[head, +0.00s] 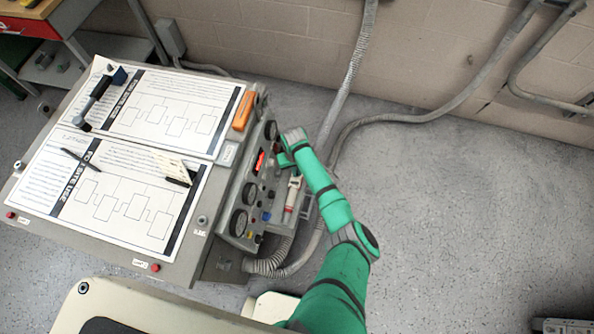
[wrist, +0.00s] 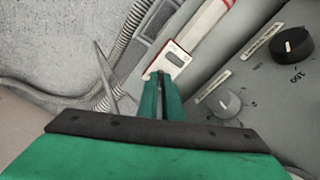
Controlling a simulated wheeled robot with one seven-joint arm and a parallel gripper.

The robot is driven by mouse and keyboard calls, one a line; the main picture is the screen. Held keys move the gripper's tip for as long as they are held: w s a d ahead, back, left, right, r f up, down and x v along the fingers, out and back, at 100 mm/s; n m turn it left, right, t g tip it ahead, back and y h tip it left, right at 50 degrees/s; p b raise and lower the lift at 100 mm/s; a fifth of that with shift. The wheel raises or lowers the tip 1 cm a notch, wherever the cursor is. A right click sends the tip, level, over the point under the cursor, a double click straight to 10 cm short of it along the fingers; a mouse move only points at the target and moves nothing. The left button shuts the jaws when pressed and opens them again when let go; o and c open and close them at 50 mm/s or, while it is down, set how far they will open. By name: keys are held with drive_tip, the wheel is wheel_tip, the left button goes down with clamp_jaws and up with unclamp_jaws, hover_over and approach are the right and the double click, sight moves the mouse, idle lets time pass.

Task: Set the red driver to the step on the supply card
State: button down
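A white tool with red bands, which looks like the red driver (head: 292,196), stands in a holder on the right side of the bench's control panel. In the wrist view, the driver (wrist: 190,45) runs up and right from a red-edged end with a small dark window; I cannot read its setting. My gripper (wrist: 160,76) has its green fingers close together, just below that end. Nothing is visibly held, and contact is unclear. In the head view, my gripper (head: 283,159) is beside the panel. A small cream card (head: 172,165) stands on the bench; its text is unreadable.
The panel (head: 243,208) carries dials, knobs and a red display. A grey knob (wrist: 226,103) and a black knob (wrist: 292,45) are right of my fingers. An orange tool (head: 243,110) and a blue-black tool (head: 98,95) lie on the bench.

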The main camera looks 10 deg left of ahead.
drive_tip(key=shift+a, duration=0.1)
drive_tip(key=shift+w+a+r+m, duration=0.1)
drive_tip(key=shift+w+m, duration=0.05)
drive_tip(key=shift+m, duration=0.25)
drive_tip(key=shift+w, duration=0.15)
idle(0.8)
drive_tip(key=c, duration=1.9)
unclamp_jaws()
